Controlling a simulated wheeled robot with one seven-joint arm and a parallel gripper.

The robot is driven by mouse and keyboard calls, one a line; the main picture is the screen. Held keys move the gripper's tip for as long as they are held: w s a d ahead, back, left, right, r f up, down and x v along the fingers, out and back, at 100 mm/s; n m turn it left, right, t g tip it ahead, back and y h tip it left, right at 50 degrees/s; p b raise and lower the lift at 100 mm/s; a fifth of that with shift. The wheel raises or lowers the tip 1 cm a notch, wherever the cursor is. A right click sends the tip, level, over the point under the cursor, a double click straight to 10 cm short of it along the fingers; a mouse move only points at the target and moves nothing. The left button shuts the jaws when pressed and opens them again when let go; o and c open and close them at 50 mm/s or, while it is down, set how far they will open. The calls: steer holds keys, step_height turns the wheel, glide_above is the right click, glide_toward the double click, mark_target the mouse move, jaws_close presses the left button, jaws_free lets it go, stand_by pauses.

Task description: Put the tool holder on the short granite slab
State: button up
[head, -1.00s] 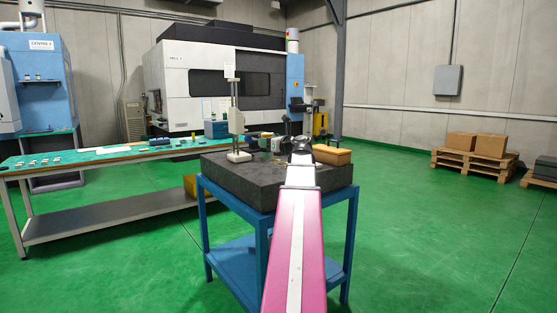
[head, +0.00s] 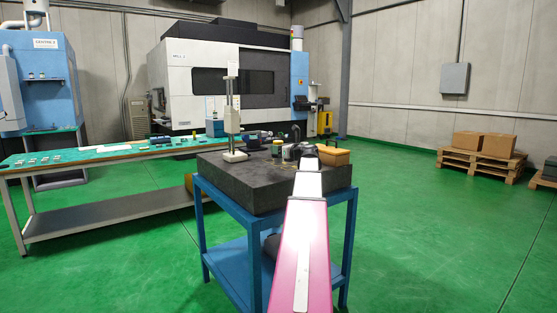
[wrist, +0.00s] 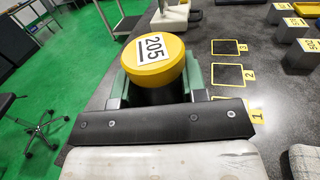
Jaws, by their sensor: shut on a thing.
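The tool holder (wrist: 155,62) has a round yellow top with a white label reading 205. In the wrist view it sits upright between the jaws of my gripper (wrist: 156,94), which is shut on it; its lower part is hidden. The granite slab (head: 238,181) is a thick dark block on a blue stand. In the wrist view its speckled top (wrist: 205,28) lies below and to the right of the holder, near the slab's left edge. I cannot tell whether the holder touches it. In the head view my gripper (head: 307,153) is over the slab, partly hidden by my arm.
Outlined spots numbered 1 to 3 (wrist: 228,75) lie bare on the slab. Grey blocks with yellow labels (wrist: 290,28) stand to their right. A height gauge (head: 233,120) and a tan box (head: 333,156) occupy the slab. A long bench (head: 90,157) stands left.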

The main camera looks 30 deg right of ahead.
steer(key=shift+w+d+f, duration=0.3)
steer(key=shift+w+d, duration=0.05)
steer(key=shift+w, duration=0.05)
steer(key=shift+f, duration=2)
steer(key=shift+f, duration=0.1)
steer(key=o, duration=1.2)
steer(key=shift+s, duration=0.3)
steer(key=v, duration=1.1)
steer(key=shift+s+d, duration=0.1)
steer(key=shift+s, duration=0.15)
